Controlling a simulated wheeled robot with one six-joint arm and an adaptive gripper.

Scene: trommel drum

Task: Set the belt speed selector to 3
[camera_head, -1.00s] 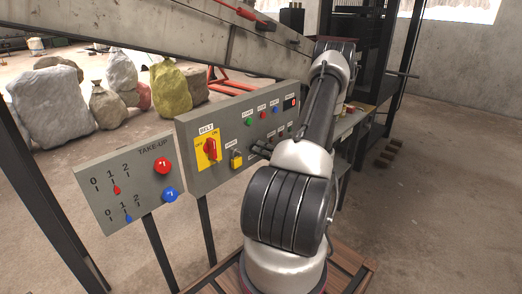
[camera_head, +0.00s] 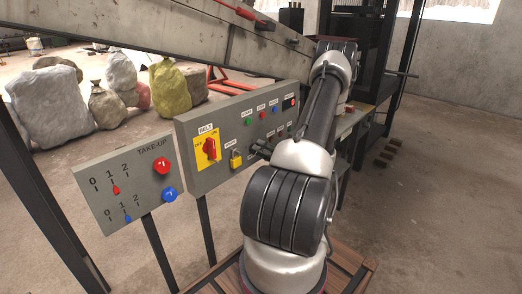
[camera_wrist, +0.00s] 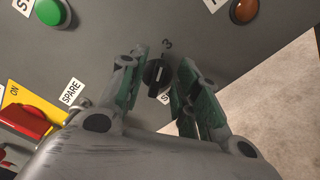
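The selector (camera_wrist: 157,76) is a small black knob on the grey panel, in the middle of the wrist view. A printed 3 (camera_wrist: 167,43) shows just above it. A pale mark on the knob's top seems to face up, but its exact setting is too small to tell. A label below the knob is mostly hidden by a finger. My gripper (camera_wrist: 161,84) is open, with one finger on each side of the knob; I cannot tell whether they touch it. In the head view my gripper (camera_head: 262,148) is at the panel's front, and the knob is hidden.
The control panel (camera_head: 189,171) carries a red belt switch (camera_head: 209,149) on a yellow plate, a yellow padlock (camera_head: 236,160) and coloured buttons. In the wrist view a green button (camera_wrist: 50,12) and an orange button (camera_wrist: 243,10) lie near the top. A take-up panel (camera_head: 95,208) stands at left.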

